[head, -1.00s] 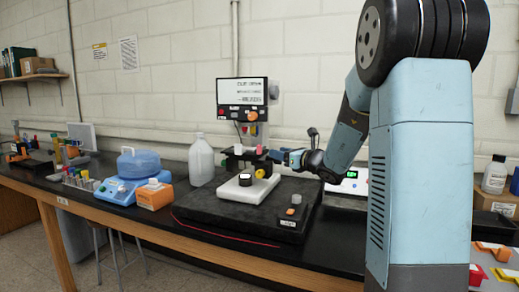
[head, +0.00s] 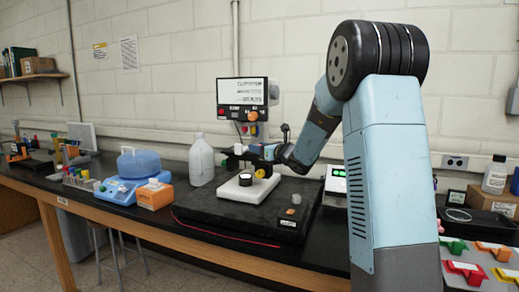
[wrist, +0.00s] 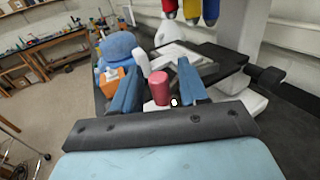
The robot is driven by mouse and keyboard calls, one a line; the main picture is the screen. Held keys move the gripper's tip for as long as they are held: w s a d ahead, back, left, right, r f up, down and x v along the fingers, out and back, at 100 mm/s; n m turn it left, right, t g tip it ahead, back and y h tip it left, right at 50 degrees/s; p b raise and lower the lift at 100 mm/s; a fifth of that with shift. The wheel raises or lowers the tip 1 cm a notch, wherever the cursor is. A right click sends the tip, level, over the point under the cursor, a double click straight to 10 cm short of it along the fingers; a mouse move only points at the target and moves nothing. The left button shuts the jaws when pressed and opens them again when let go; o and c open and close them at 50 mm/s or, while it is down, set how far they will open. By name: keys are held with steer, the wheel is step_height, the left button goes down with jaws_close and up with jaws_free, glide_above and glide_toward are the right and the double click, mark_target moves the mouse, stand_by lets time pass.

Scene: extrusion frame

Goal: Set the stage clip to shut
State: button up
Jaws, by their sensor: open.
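My gripper (head: 257,151) is over the black stage stand in the middle of the bench. Its two blue fingers (wrist: 158,68) are apart in the wrist view. A red cylindrical knob (wrist: 159,87) stands upright between them on a small white block, with visible space on either side. It appears to be part of the stage clip, but I cannot tell whether the clip is open or shut. In the head view a white base (head: 247,188) with a dark round part and a yellow knob (head: 261,173) sits below the gripper.
A display panel (head: 242,99) hangs behind, with coloured parts (wrist: 190,10) beneath it. A white jug (head: 201,160) and an orange box (head: 155,194) stand to the left. The black platform (head: 215,206) has bare room at its front.

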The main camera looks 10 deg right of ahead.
jaws_close()
stand_by(0.3)
steer(key=shift+d+y, duration=0.1)
steer(key=shift+y, duration=0.2)
steer(key=n+g+y, duration=0.1)
steer(key=y, duration=0.1)
steer(key=d+n+g+y, duration=0.1)
steer(key=n+g+y, duration=0.1)
steer(key=d+n+g+y, duration=0.1)
steer(key=n+g, duration=0.1)
steer(key=shift+w+y, duration=0.2)
steer(key=shift+y, duration=0.2)
steer(key=n+g+y, duration=0.1)
steer(key=g, duration=0.1)
steer(key=d+n+g, duration=0.1)
steer(key=n+g, duration=0.1)
steer(key=n+g+y, duration=0.1)
steer(key=g, duration=0.1)
steer(key=shift+w+d+y, duration=0.15)
steer(key=shift+w+y, duration=0.15)
steer(key=shift+w, duration=0.1)
steer(key=shift+w+d+n+g+y, duration=0.15)
steer(key=shift+n+g, duration=0.6)
steer(key=shift+g, duration=0.3)
steer(key=shift+w+d+n+g+y, duration=0.1)
steer(key=shift+w+n+g+y, duration=0.05)
steer(key=shift+n+g, duration=0.75)
steer(key=shift+g, duration=0.25)
